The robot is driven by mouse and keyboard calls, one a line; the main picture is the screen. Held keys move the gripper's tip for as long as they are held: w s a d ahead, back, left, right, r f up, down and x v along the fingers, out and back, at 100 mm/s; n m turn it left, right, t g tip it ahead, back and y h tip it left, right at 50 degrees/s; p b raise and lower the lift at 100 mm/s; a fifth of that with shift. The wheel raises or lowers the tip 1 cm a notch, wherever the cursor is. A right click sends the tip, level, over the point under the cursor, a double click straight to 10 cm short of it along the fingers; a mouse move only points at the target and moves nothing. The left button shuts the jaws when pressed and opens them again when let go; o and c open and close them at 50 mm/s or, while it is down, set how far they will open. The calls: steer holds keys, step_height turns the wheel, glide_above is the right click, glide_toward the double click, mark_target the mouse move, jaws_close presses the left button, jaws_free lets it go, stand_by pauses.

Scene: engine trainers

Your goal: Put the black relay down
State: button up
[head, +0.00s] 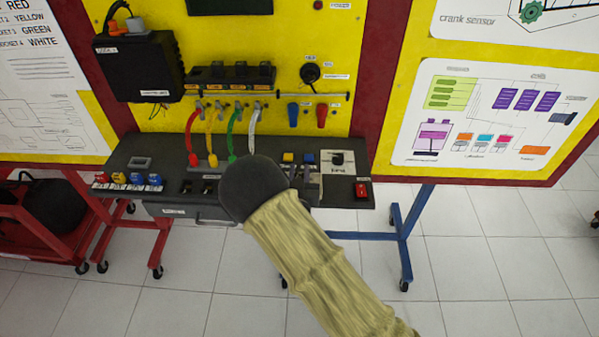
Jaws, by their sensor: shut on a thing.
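My gripper (307,177) is low over the right half of the dark bench shelf (235,175), partly hidden behind the dark round end of my arm. It is shut on a small dark piece, which fits the black relay; its outline is mostly hidden by the fingers and arm. I cannot tell whether it touches the shelf. A yellow relay (288,157) and a blue relay (309,158) sit just behind the gripper. A white plate with a black knob (337,159) is right of it.
A red switch (362,190) is at the shelf's right end. Several coloured small blocks (137,179) stand at its left end. Red, yellow, green and white cables (231,135) hang from the yellow board (330,60). A red cart (70,230) stands left.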

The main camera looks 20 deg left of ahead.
steer(key=o, duration=1)
steer(key=shift+f, duration=0.1)
steer(key=b+v, duration=0.3)
steer(key=v, duration=0.9)
